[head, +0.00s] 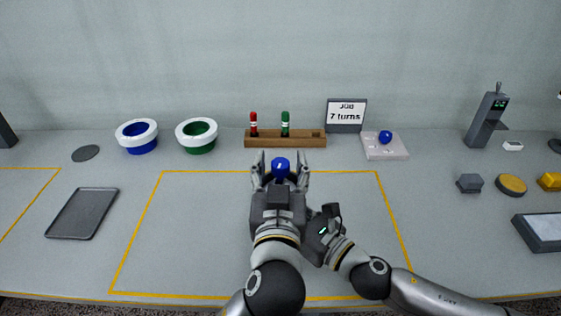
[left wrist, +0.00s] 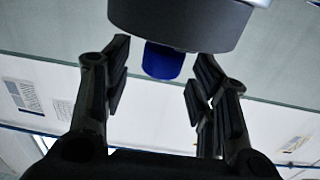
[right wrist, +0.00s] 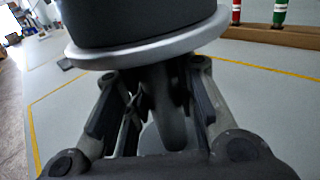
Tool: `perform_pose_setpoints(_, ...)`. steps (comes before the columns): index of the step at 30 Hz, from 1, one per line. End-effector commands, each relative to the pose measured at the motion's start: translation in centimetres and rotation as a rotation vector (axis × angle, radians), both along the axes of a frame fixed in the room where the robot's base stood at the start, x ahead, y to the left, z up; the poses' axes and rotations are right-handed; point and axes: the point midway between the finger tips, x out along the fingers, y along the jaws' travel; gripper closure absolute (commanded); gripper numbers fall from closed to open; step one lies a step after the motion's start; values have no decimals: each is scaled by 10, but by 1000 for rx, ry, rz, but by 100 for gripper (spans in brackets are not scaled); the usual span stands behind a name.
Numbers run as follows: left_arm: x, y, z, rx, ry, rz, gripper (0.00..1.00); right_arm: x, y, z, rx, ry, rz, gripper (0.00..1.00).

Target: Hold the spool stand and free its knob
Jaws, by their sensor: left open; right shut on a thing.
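The spool stand shows in the right wrist view as a dark drum (right wrist: 140,22) over a silver flange, with a dark stem (right wrist: 172,112) below. My right gripper (right wrist: 158,98) is shut on that stem. In the head view my right gripper (head: 326,225) is low, beside my left wrist; its fingertips are hidden. The blue knob (head: 280,167) shows between the fingers of my left gripper (head: 281,160), which is open. The left wrist view shows the knob (left wrist: 163,60) against the drum (left wrist: 180,22), with gaps to both fingers. The stand's body is mostly hidden in the head view.
Behind stand a wooden rack (head: 285,142) with a red and a green piece, a "7 turns" sign (head: 346,115) and a pale plate (head: 398,153) with a blue ball. Two ringed bowls (head: 138,134) are at back left. A grey tray (head: 82,213) lies left. The yellow-outlined area is otherwise clear.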

Motion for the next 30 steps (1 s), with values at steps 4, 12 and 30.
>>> perform_pose_setpoints(4, -26, 1, -1, -3, 2, -2, 47, -1, 0, -7, -6, 13, 0, 100)
perform_pose_setpoints(12, -55, 2, 0, -1, -1, 0, 47, -1, 0, -7, -6, 13, 0, 100)
perform_pose_setpoints(30, -51, -7, 3, -1, -6, -89, 47, -1, 0, -7, -6, 13, 0, 100)
